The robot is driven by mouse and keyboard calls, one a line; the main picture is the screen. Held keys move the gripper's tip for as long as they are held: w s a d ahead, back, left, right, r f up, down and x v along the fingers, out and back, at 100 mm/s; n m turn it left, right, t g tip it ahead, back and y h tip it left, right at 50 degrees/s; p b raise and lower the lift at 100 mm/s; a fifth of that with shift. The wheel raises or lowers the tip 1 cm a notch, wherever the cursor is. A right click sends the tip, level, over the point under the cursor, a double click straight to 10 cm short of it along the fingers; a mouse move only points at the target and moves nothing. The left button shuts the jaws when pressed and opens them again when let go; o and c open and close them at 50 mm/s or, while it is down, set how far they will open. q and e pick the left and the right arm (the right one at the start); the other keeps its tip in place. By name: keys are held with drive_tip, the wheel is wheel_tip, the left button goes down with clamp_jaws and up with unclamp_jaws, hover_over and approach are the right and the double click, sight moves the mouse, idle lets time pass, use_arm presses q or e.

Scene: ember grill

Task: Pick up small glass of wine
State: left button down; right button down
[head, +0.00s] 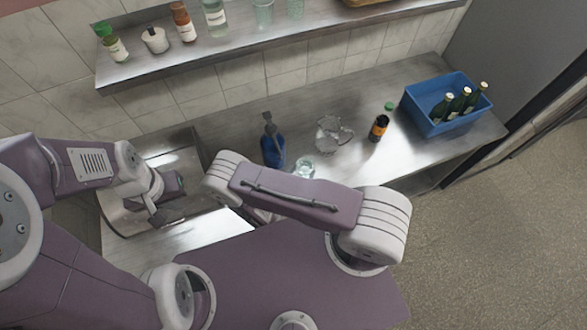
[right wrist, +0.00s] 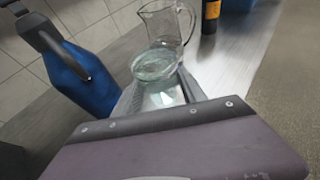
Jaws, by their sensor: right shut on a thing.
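A small clear glass (right wrist: 155,65) with a pale greenish tint is between the fingers of my right gripper (right wrist: 160,88), which is shut on it. The glass also shows in the head view (head: 304,167), just beyond my right arm, whose forearm hides the right gripper there. I cannot make out wine in it, nor whether it touches the counter. My left gripper (head: 167,212) is over the sink area at the left, away from the glass; its jaw opening is not clear.
A blue spray bottle (head: 272,147) stands left of the glass. A glass jug (right wrist: 168,25) stands close behind it. A dark bottle with an orange label (head: 379,128) and a blue crate of bottles (head: 445,105) are further right. A shelf (head: 250,45) hangs above.

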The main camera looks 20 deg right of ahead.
drive_tip(key=shift+s+d+r+p, duration=0.5)
drive_tip(key=shift+d, duration=0.15)
drive_tip(key=shift+s+d+r+p, duration=0.45)
drive_tip(key=shift+d+r+p, duration=0.05)
drive_tip(key=shift+d, duration=0.15)
